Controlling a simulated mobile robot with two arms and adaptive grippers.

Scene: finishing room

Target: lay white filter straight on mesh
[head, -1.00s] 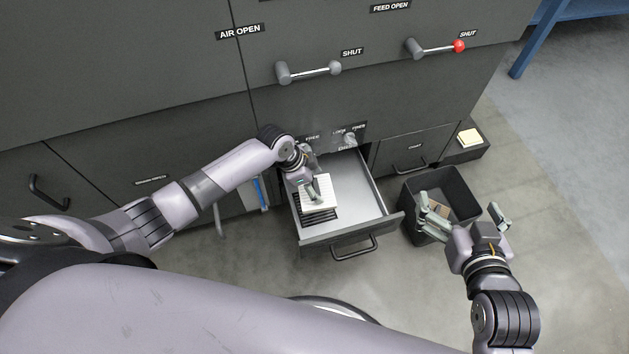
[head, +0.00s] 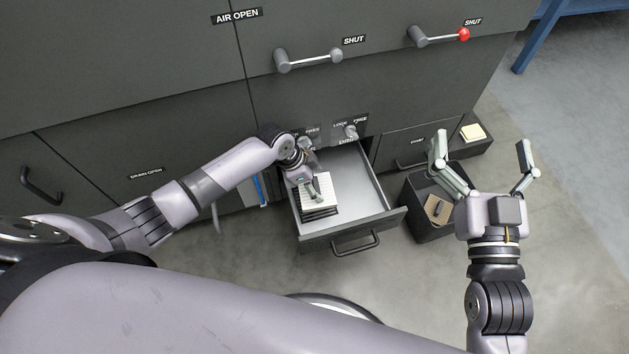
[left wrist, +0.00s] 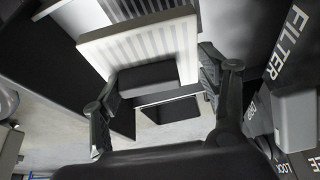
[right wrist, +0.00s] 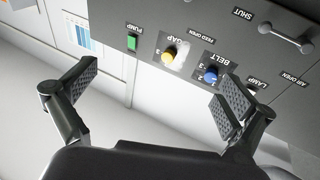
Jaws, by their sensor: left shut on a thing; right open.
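The white pleated filter (head: 322,187) is over the dark slatted mesh (head: 319,214) in the open drawer; whether it touches the mesh I cannot tell. My left gripper (head: 308,193) is shut on the filter's dark grip block (left wrist: 147,78). In the left wrist view the filter (left wrist: 140,43) spreads beyond the fingertips, above a black frame edge. The filter hides most of the mesh. My right gripper (head: 481,146) is open and empty, to the right of the drawer; its spread fingers also show in the right wrist view (right wrist: 150,90).
The drawer (head: 358,200) is pulled out, with bare floor on its right side. A black bin (head: 418,222) beside it holds a brown pleated filter (head: 437,209). Lever handles (head: 308,58) jut from the cabinet above.

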